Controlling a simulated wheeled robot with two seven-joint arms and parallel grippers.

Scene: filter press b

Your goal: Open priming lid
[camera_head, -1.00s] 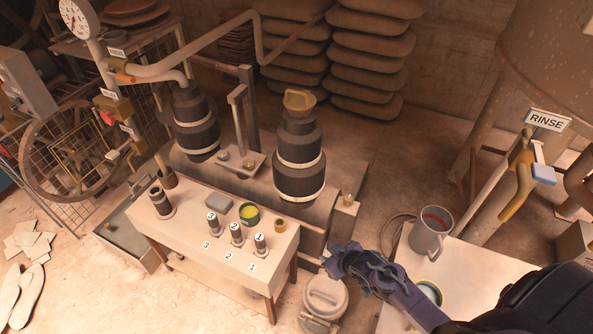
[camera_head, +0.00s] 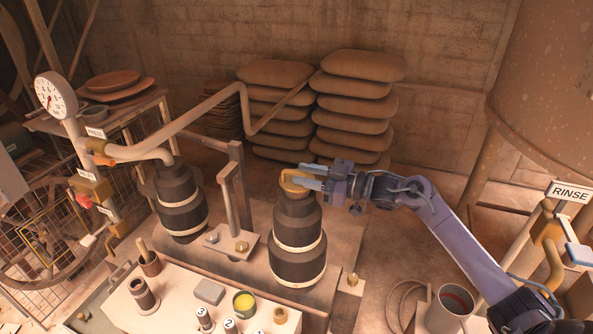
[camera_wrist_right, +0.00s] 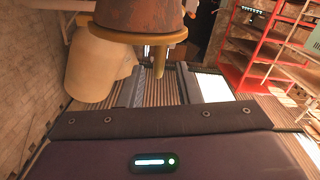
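The priming lid, as I take it, is the ochre-yellow cap (camera_head: 290,181) on top of the front black ringed cylinder (camera_head: 298,240) in the head view. It looks seated. My right gripper (camera_head: 309,177) reaches it from the right, fingers apart and level with the cap, their tips at its right side. Whether they touch is unclear. The wrist view shows the fingers (camera_wrist_right: 160,88) apart, with an ochre tab (camera_wrist_right: 158,63) between or beyond them. The tab hangs under an ochre rim (camera_wrist_right: 140,35) below a rusty round body. My left gripper is out of view.
A second black cylinder (camera_head: 180,200) stands to the left, under a pipe with a gauge (camera_head: 55,95). A vertical post (camera_head: 238,190) stands between the cylinders. The cream bench (camera_head: 175,310) is in front. Stacked sacks (camera_head: 350,110) stand behind.

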